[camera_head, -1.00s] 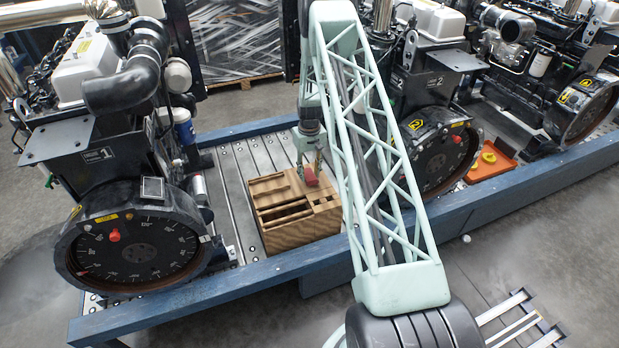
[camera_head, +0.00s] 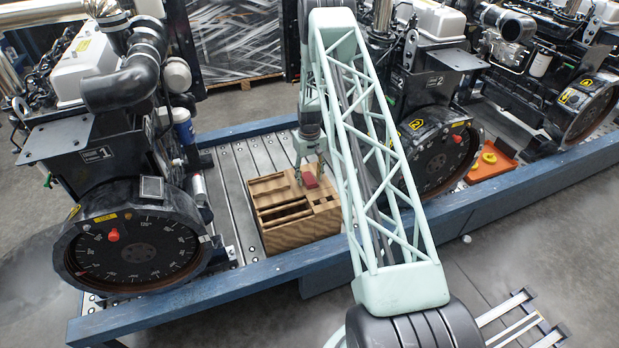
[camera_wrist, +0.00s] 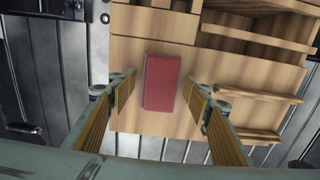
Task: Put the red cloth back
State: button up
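The red cloth (camera_wrist: 163,82) is a small red block-like pad. It lies on the flat top of a slotted wooden box (camera_head: 305,230), on a plain part beside the compartments. It also shows in the head view (camera_head: 309,180), at the box's far right part. My gripper (camera_wrist: 160,90) is open above the box, one finger on each side of the cloth. A gap shows between the cloth and each finger in the wrist view. In the head view my gripper (camera_head: 310,174) is at the box's far edge. Nothing is held.
The box stands on a grey slatted deck (camera_head: 232,180) with a blue edge beam (camera_head: 250,279). Engine 1 (camera_head: 130,245) stands to the left and engine 2 (camera_head: 437,150) to the right. An orange tray (camera_head: 492,165) lies beyond engine 2. Bare deck shows left of the box.

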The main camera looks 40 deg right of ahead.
aim_at(309, 178)
jog(key=shift+r, duration=0.2)
notch_tip(309, 178, up, 12)
jog(key=p, duration=0.1)
jog(key=shift+p, duration=0.35)
dwell(0.6)
dwell(0.4)
jog(key=shift+r, duration=0.1)
